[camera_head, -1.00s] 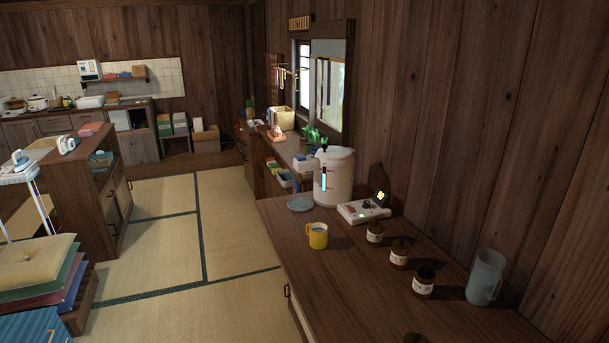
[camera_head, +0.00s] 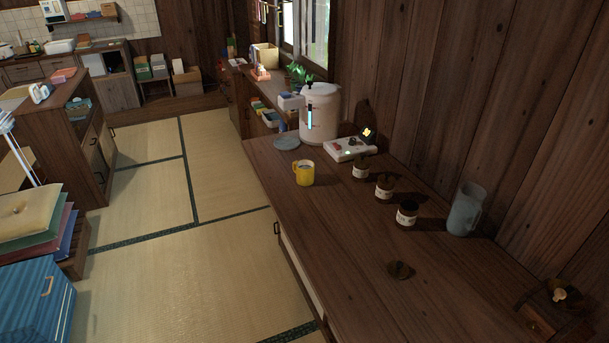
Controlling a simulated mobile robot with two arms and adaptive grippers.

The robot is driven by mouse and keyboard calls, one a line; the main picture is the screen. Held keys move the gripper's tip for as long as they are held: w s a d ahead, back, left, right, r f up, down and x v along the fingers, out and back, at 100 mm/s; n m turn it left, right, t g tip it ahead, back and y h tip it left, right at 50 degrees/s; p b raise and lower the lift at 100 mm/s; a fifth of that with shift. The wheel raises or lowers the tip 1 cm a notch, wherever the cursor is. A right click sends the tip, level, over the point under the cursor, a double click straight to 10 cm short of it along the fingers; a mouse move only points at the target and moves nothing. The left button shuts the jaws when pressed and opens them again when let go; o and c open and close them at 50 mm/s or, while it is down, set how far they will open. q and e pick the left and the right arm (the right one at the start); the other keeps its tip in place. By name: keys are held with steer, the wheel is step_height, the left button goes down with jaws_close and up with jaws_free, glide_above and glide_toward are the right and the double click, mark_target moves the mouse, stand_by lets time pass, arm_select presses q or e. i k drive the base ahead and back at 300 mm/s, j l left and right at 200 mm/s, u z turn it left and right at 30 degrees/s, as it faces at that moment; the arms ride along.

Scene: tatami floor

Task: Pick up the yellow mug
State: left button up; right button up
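The yellow mug (camera_head: 304,174) stands upright on the dark wooden counter (camera_head: 330,230), near its left edge. Its handle points left and its top is open; something pale shows inside, too small to make out. Neither of my grippers shows in the head view.
A white water dispenser (camera_head: 319,115) and a grey-blue round plate (camera_head: 286,142) are behind the mug. A white panel box (camera_head: 350,149), several dark jars (camera_head: 384,188) and a grey pitcher (camera_head: 465,208) stand to its right. The tatami floor (camera_head: 190,280) left of the counter is clear.

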mark_target(303, 171)
steer(key=i+j+z, duration=0.2)
steer(key=i+j, duration=0.5)
steer(key=j, duration=0.1)
